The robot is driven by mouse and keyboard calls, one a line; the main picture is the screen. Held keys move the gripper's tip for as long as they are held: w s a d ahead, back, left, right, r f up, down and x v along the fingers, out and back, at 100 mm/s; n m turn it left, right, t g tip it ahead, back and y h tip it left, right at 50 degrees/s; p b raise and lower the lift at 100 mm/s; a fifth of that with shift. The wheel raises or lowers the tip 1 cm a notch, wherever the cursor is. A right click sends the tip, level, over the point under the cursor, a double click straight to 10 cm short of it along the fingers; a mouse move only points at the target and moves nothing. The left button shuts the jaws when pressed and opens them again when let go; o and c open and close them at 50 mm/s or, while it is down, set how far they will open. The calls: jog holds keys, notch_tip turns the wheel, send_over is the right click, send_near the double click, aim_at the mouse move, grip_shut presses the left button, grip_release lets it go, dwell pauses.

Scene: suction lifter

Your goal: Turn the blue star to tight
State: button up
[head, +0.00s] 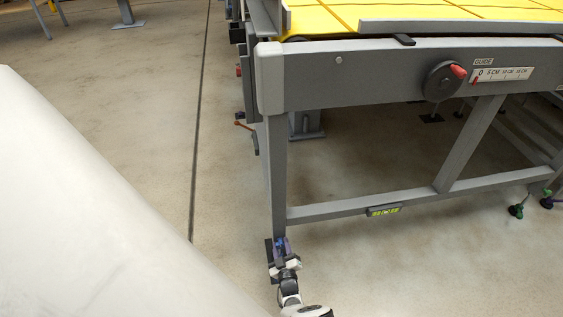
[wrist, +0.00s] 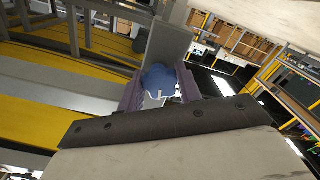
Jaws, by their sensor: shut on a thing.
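The blue star (wrist: 158,77) shows in the wrist view as a rounded blue knob below a grey post. My gripper (wrist: 160,92) has its two purple fingers on either side of it and is shut on it. In the head view my gripper (head: 281,247) is at the foot of the bench's near left leg (head: 278,180). There the star is mostly hidden by my gripper, and its turn position cannot be read.
The grey bench frame (head: 390,75) carries yellow panels, a black handwheel (head: 440,82) with a red knob and a guide scale (head: 502,74). A level (head: 384,210) sits on the lower rail. Floor left of the leg is open.

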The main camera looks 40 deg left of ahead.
jog(key=shift+m, duration=1.2)
jog(key=o, duration=1)
jog(key=shift+s+d, duration=0.1)
